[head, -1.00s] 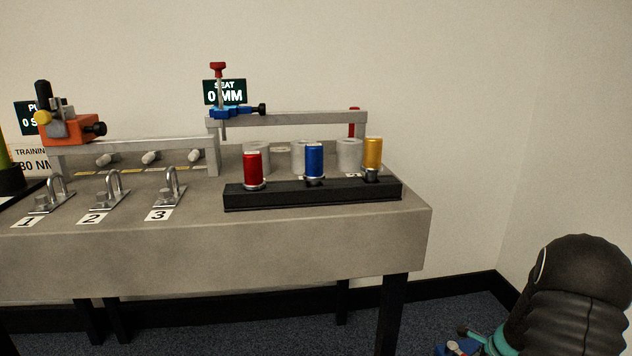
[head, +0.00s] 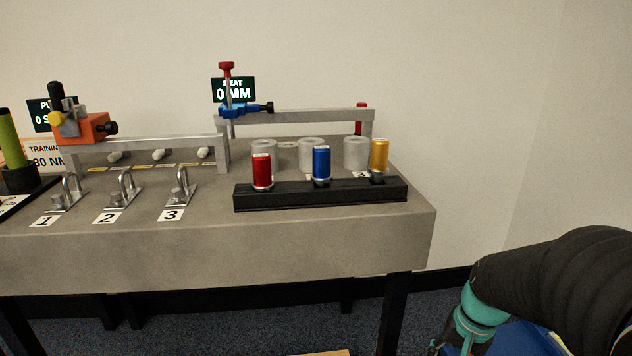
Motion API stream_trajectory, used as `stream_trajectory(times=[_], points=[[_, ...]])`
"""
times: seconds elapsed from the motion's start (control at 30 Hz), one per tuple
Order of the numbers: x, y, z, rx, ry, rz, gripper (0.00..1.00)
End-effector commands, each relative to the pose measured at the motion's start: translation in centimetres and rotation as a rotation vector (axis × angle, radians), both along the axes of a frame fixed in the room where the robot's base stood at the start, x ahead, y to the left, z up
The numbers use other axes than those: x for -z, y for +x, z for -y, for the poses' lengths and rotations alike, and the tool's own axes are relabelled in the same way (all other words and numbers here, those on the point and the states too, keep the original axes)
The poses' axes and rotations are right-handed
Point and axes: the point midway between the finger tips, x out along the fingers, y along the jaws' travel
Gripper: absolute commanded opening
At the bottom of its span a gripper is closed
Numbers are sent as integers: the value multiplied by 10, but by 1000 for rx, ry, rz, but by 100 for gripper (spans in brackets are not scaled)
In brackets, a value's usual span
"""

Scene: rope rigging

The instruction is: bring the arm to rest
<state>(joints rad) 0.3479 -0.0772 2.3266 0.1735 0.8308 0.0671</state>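My arm shows at the lower right as a black ribbed sleeve (head: 560,285) with a teal ring (head: 482,308) at its near end. It hangs in front of the table's right side, over the floor, apart from the table. My gripper's fingers do not show; that end runs out of the bottom of the frame. Nothing in the picture shows whether it holds anything.
The grey table (head: 330,245) carries a black rack (head: 320,195) with red (head: 261,170), blue (head: 321,163) and yellow (head: 379,154) cylinders. Numbered shackles (head: 180,190), an orange clamp device (head: 85,127) and a blue clamp (head: 240,109) stand leftward. Floor right of it is partly hidden.

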Motion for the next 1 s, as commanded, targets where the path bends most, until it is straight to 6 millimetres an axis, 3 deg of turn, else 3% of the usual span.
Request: stream_trajectory(times=[0.03,0.1,0.4,0.7,0.87,1.0], points=[[-17,-10,-8,-56,-26,18,51],[-33,-23,-18,-125,-58,35,51],[-95,-71,-51,-330,-187,156,51],[-152,-97,-82,-442,-247,348,51],[-170,-101,-90,-477,-252,402,51],[-169,-101,-92,-487,-250,400,51]])
